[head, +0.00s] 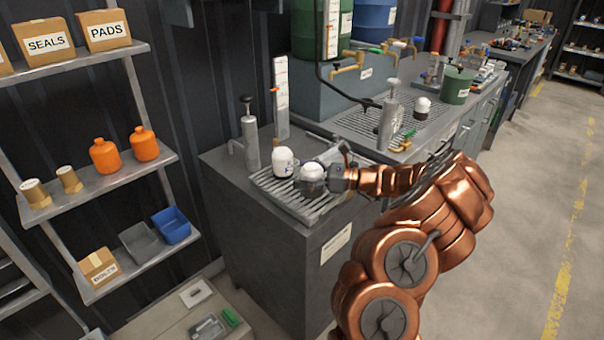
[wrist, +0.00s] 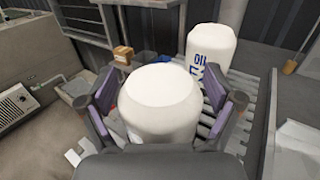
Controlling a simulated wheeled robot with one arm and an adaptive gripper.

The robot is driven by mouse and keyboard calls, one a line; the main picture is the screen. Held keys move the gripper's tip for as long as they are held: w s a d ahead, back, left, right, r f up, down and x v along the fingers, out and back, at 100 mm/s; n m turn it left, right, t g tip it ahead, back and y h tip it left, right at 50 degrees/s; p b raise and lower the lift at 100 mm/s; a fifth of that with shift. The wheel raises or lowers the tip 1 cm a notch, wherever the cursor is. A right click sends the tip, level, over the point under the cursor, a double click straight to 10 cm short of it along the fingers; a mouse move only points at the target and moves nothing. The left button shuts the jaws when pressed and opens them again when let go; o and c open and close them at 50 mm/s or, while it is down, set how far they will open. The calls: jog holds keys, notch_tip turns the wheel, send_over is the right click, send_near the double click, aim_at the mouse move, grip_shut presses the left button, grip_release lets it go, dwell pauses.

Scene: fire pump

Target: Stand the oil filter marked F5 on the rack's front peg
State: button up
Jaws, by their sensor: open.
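A white, dome-topped oil filter (head: 313,174) stands at the right of the slatted rack (head: 318,208) on the grey cabinet. My gripper (head: 325,162) is around it. In the wrist view this filter (wrist: 160,100) sits between the two open fingers of my gripper (wrist: 160,112), and no marking shows on it. A second white oil filter (head: 284,160) stands upright beside it to the left. In the wrist view the second filter (wrist: 211,52) shows blue "OIL" lettering; the mark below is partly hidden, so I cannot read it surely. No bare peg can be made out.
A hand pump (head: 249,135) stands at the cabinet's back left. Another white-topped object (head: 423,106) stands on the grated counter (head: 360,126) to the right. Shelves with orange jugs (head: 105,156) and boxes stand at left. The floor (head: 530,210) at right is clear.

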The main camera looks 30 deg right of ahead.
jog(key=shift+r, duration=0.2)
jog(key=b+v, duration=0.1)
jog(key=v, duration=1.1)
jog(key=shift+f, duration=0.1)
